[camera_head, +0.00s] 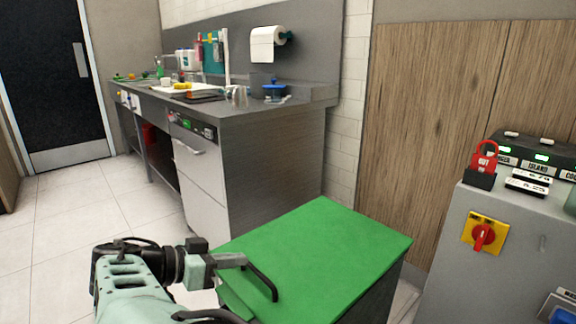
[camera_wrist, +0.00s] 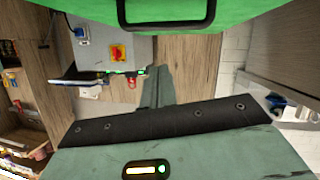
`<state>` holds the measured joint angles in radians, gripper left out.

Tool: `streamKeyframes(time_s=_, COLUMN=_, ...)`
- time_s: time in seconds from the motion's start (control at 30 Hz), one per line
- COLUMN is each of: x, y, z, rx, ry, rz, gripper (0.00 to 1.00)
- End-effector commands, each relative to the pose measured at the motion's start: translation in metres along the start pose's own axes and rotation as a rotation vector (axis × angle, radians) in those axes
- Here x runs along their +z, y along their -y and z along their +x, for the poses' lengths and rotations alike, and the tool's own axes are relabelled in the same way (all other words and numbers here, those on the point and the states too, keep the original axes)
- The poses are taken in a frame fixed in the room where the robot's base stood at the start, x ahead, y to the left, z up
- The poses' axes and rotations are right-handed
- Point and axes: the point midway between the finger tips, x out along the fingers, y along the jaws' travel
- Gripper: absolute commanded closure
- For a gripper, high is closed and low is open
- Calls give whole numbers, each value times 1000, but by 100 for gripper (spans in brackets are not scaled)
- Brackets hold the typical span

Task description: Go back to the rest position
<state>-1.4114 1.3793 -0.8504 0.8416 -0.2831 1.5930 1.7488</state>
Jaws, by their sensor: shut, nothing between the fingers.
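My gripper (camera_head: 263,279) is at the end of my pale green arm, at the lower middle of the head view. Its black fingers are shut and hold nothing. They show above or near the left part of a green-topped cabinet (camera_head: 335,240); the exact gap to the top cannot be told. In the wrist view the gripper (camera_wrist: 166,14) is a black loop at the top edge, against the green top (camera_wrist: 60,18).
A grey machine (camera_head: 450,215) with a red knob on a yellow plate (camera_head: 484,235) stands at the right. A steel counter (camera_head: 270,150) with a paper roll (camera_head: 264,44) stands behind. Tiled floor (camera_head: 70,230) is open at the left.

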Motion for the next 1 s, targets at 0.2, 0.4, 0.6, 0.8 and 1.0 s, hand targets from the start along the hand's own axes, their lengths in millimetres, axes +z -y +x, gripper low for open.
streamKeyframes(time_s=0.2, x=-25, y=-40, z=98, rx=73, ry=469, rz=-318, gripper=100)
streamKeyframes(time_s=0.4, x=-25, y=-98, z=122, rx=-89, ry=831, rz=-565, gripper=100)
streamKeyframes(time_s=0.6, x=-30, y=-166, z=105, rx=-392, ry=1047, rz=-761, gripper=100)
streamKeyframes(time_s=0.8, x=-34, y=-243, z=77, rx=-733, ry=1074, rz=-925, gripper=100)
streamKeyframes(time_s=1.0, x=-27, y=-305, z=63, rx=-957, ry=973, rz=-1051, gripper=100)
